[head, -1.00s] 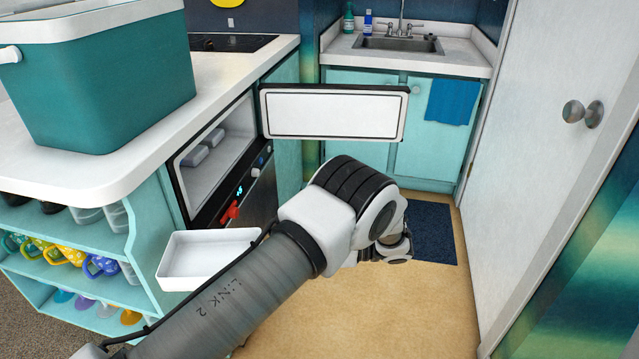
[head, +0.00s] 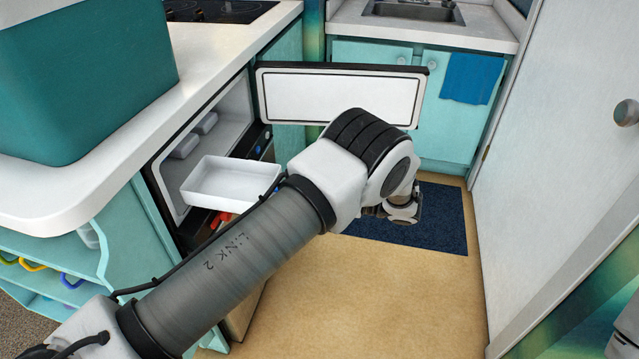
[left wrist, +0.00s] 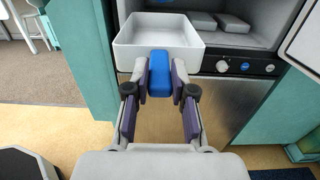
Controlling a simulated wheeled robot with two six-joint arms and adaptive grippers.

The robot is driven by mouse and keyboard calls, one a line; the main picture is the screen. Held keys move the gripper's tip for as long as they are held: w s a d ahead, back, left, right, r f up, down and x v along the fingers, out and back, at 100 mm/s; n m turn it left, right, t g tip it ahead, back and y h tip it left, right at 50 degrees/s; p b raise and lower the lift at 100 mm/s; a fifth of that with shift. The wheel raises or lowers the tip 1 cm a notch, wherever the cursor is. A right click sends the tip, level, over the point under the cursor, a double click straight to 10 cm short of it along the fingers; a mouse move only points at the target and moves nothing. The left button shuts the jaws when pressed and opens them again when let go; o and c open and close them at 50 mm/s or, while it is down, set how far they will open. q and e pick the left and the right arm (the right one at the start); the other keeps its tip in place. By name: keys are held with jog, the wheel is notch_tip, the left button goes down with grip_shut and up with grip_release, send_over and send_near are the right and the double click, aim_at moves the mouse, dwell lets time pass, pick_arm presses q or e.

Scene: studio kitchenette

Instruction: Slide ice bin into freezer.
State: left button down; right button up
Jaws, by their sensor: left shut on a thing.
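The white, open-topped ice bin (head: 232,180) is level at the freezer opening, and it looks empty. In the left wrist view the bin (left wrist: 158,37) has a blue handle (left wrist: 160,74) at its front. My left gripper (left wrist: 160,78) is shut on this handle; in the head view my own arm hides it. The freezer (head: 237,108) is open, with its door (head: 340,97) swung out to the right. I cannot tell whether the bin's far edge is past the opening. My right gripper is not in view.
Grey packs (head: 186,146) lie inside the freezer at the left. Knobs (left wrist: 245,67) line the panel below the opening. A teal cooler (head: 85,85) stands on the white counter (head: 180,100). The floor (head: 380,300) at the right is clear.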

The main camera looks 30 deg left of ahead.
aim_at(231, 188)
pick_arm(q)
jog(key=p+x, duration=0.2)
jog(key=x, duration=0.8)
jog(key=f+p+x, duration=0.1)
jog(key=p+x, duration=0.1)
jog(key=x, duration=0.8)
jog(key=p+x, duration=0.2)
jog(key=x, duration=0.8)
jog(key=shift+w+a+f+p, duration=0.1)
jog(key=shift+a+f+p, duration=0.15)
jog(key=shift+a+p, duration=0.05)
jog(key=shift+f+b, duration=0.55)
jog(key=shift+f, duration=0.35)
jog(key=c, duration=0.9)
grip_release()
jog(key=shift+d, duration=0.1)
jog(key=v, duration=1.2)
jog(key=shift+r, duration=0.1)
